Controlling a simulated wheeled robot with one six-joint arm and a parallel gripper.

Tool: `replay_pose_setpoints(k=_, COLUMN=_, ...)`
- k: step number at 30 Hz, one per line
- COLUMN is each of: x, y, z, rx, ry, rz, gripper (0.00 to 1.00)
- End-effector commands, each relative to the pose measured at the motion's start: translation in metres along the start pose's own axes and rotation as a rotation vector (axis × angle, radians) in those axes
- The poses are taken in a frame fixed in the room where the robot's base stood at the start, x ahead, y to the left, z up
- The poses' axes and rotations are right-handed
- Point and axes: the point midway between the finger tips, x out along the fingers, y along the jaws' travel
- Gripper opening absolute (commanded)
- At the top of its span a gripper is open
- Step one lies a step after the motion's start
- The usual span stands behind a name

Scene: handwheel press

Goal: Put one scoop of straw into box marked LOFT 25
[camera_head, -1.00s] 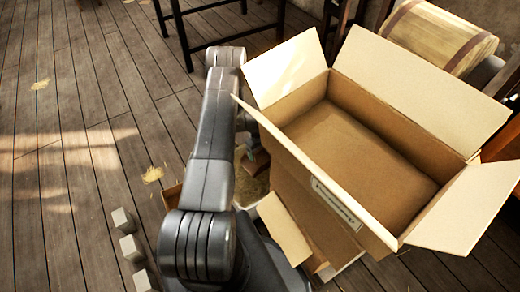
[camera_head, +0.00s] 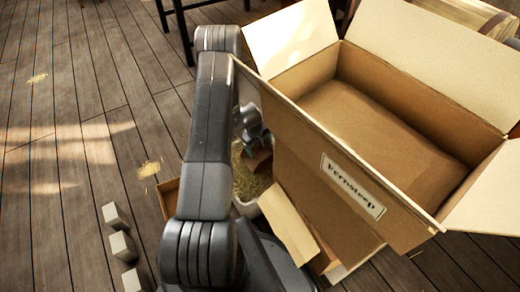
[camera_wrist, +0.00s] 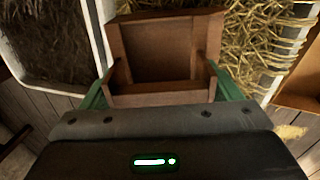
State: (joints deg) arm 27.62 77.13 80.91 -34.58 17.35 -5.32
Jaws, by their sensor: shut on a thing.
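My gripper (camera_wrist: 163,92) is shut on a brown wooden scoop (camera_wrist: 165,50); its green fingers press on both sides. The scoop's inside looks empty in the wrist view. Yellow straw (camera_wrist: 258,40) lies in a pale-rimmed bin at the right of the wrist view, beside and below the scoop. In the head view the straw (camera_head: 250,183) and scoop (camera_head: 259,162) show partly behind my arm. A large open cardboard box (camera_head: 385,120) stands at the right, its label reading what looks like "Fernsteep". No box marked LOFT 25 can be read.
A second bin of dark, hay-like stuff (camera_wrist: 58,40) is left of the scoop in the wrist view. A lower open cardboard box (camera_head: 290,222) sits under the large one. Several small grey blocks (camera_head: 115,215) stand on the floor. The plank floor at left is mostly clear.

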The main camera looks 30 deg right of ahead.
Motion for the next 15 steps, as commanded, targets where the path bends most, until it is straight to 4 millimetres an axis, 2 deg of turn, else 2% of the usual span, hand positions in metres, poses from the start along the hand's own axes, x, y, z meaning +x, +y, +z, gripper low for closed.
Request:
replay_pose_setpoints(k=1, x=0.0059, y=-0.0019, z=-0.0004, rx=0.0, ry=0.002, rz=0.005, gripper=0.62)
replay_pose_setpoints(k=15, x=0.0115, y=-0.008, z=-0.0018, rx=-0.001, ry=0.004, rz=0.046, gripper=0.62)
